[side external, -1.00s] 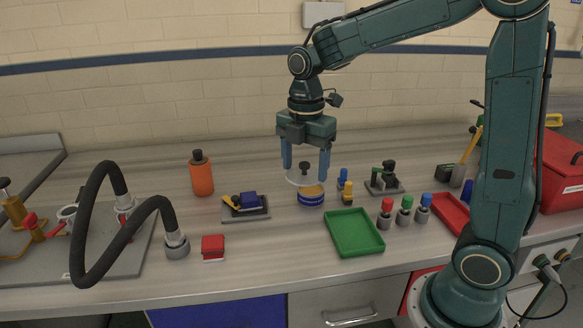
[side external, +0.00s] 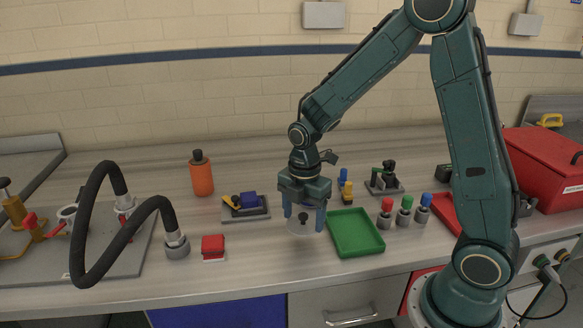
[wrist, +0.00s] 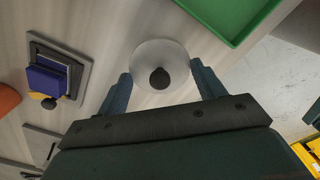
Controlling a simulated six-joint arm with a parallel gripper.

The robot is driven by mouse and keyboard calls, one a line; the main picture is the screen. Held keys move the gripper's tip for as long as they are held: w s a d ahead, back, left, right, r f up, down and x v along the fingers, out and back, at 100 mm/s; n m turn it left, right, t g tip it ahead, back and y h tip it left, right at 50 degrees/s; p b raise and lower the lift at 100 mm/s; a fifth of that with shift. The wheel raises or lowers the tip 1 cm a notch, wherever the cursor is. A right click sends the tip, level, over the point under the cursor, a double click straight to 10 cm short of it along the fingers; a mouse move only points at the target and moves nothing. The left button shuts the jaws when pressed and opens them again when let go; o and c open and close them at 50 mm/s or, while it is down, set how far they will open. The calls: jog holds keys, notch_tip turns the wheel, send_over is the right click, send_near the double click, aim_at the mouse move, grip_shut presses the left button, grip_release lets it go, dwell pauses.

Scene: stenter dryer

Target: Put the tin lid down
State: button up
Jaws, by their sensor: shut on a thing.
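The tin lid (side external: 299,230) is a pale, translucent disc with a dark knob. It is between the fingers of my gripper (side external: 304,222), low over the bench, left of the green tray. My gripper is shut on it. In the wrist view the lid (wrist: 160,50) shows round, with a finger on either side. I cannot tell whether its underside touches the bench. The blue-banded tin does not show now; my gripper covers the spot where it stood.
The green tray (side external: 356,238) lies close to the right. A grey plate with a blue block (side external: 249,201) is to the left, and a red block (side external: 213,245) is nearer the front-left. An orange bottle (side external: 201,177) stands behind. Bare bench (side external: 270,262) lies in front.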

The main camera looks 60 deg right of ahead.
aim_at(303, 220)
jog(key=shift+f, duration=0.1)
jog(key=shift+f, duration=2.05)
jog(key=o, duration=1)
jog(key=shift+f, duration=0.1)
jog(key=shift+c, duration=0.2)
notch_tip(303, 220, up, 12)
jog(key=shift+r, duration=0.1)
